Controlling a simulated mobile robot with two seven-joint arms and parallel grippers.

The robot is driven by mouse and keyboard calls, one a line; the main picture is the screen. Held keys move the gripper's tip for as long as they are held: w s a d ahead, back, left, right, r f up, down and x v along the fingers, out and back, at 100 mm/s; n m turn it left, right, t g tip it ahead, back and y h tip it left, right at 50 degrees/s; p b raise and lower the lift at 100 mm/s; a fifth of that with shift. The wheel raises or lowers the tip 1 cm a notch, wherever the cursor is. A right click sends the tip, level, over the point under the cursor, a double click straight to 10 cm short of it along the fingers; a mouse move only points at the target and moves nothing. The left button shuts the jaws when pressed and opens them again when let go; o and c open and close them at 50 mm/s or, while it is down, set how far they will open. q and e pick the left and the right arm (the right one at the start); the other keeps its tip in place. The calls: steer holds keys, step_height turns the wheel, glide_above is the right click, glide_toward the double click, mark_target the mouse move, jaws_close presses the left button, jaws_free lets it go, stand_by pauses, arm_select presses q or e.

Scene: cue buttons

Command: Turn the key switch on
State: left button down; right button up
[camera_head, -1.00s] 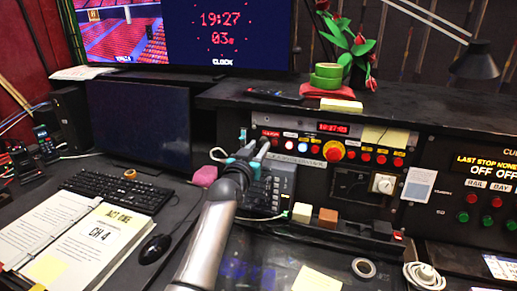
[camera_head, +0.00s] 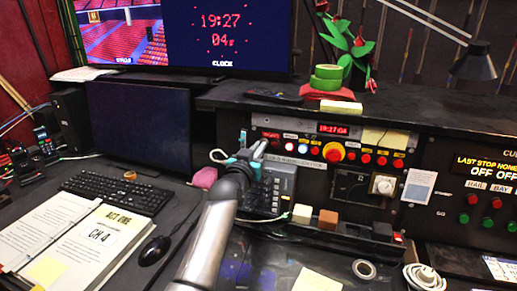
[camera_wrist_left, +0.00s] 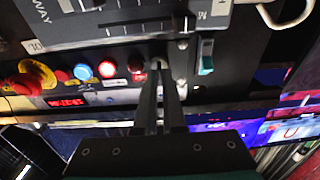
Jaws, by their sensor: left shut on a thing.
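My left gripper (camera_wrist_left: 158,68) is at the left end of the control panel in the left wrist view, its narrow dark fingers close together on a small metallic piece that looks like the key switch (camera_wrist_left: 156,62). The fingertips hide most of it, so I cannot tell its turn angle. It sits beside a dark red button (camera_wrist_left: 135,64). In the head view the left gripper (camera_head: 262,148) reaches the panel (camera_head: 318,152) from the front and covers the switch. My right gripper is not in view.
A teal switch (camera_wrist_left: 206,58) is close beside the fingers. Red and blue buttons and a yellow-and-red emergency knob (camera_head: 334,152) line the panel. A desk phone (camera_head: 277,187) stands below the gripper. Two monitors, a keyboard (camera_head: 118,191) and an open binder (camera_head: 75,240) are at left.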

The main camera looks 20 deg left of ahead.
arm_select(q)
steer(key=shift+m, duration=0.3)
steer(key=m+h+p, duration=0.1)
steer(key=m, duration=0.3)
steer(key=m+p, duration=0.1)
steer(key=m, duration=0.1)
steer(key=m+p, duration=0.1)
steer(key=m, duration=0.2)
steer(key=shift+a+r+g+h+p, duration=0.1)
steer(key=shift+g+h+p, duration=0.2)
steer(key=shift+h, duration=0.1)
steer(key=m+p, duration=0.1)
steer(key=m, duration=0.2)
steer(key=m+p, duration=0.2)
steer(key=shift+m+g+h, duration=0.3)
steer(key=shift+m+g, duration=0.1)
steer(key=shift+m+p, duration=0.95)
steer(key=shift+m, duration=0.95)
steer(key=shift+g, duration=0.3)
steer(key=c, duration=1)
jaws_free()
